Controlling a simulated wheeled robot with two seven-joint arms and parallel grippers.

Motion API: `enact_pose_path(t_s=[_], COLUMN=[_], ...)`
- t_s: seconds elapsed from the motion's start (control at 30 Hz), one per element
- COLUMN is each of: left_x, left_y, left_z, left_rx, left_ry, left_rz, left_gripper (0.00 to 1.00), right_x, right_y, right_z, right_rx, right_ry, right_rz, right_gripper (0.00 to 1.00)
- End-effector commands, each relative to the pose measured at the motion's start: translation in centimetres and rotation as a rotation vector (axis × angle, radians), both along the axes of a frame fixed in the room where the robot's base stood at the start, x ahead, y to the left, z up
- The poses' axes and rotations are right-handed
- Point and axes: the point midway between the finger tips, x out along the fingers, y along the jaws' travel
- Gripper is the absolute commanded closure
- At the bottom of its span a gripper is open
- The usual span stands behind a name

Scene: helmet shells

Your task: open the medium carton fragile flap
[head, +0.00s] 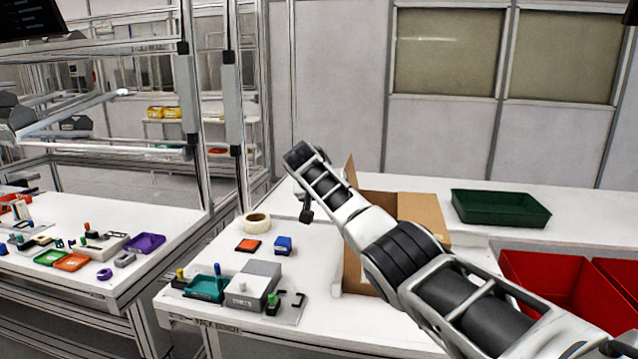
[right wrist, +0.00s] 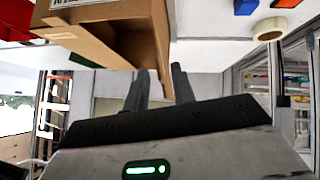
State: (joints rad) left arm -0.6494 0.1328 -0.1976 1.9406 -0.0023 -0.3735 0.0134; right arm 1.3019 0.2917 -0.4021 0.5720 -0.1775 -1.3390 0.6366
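The brown cardboard carton (head: 425,215) stands on the white table behind my right arm, which hides much of it. One panel of it rises at the left, and a flap spreads at the right. In the right wrist view the carton (right wrist: 115,32) fills the upper left, with a partly cut-off white label bearing dark letters. My right gripper (head: 306,212) hangs downward just left of the carton. In the right wrist view its fingers (right wrist: 158,85) are apart, with the carton's corner edge showing between them; contact cannot be told. My left gripper is not in view.
A green tray (head: 500,208) lies behind right; red bins (head: 555,285) stand at right. A side table (head: 170,220) stands farther left.

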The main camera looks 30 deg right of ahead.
Motion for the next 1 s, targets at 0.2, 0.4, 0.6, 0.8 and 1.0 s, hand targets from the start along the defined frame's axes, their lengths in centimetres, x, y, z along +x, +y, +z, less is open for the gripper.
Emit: enact_pose_path(t_s=[0.2,0.4,0.6,0.8,1.0], left_x=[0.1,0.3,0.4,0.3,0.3], left_y=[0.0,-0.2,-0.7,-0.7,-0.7], left_z=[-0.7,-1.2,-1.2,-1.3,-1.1], left_rx=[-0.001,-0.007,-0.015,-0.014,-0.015], left_ry=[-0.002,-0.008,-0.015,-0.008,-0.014], left_rz=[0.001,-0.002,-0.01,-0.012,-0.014], left_gripper=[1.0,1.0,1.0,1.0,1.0], right_x=[-1.5,-3.4,-5.0,-5.7,-5.9], right_y=[2.4,5.4,7.7,8.8,8.9], right_z=[2.5,5.9,8.6,10.0,10.2], right_rx=[-0.001,0.0,0.0,-0.001,-0.001], right_ry=[-0.008,-0.008,-0.006,-0.003,-0.002], right_rz=[0.004,0.003,0.001,0.001,0.0], right_gripper=[0.75,0.75,0.75,0.75,0.75])
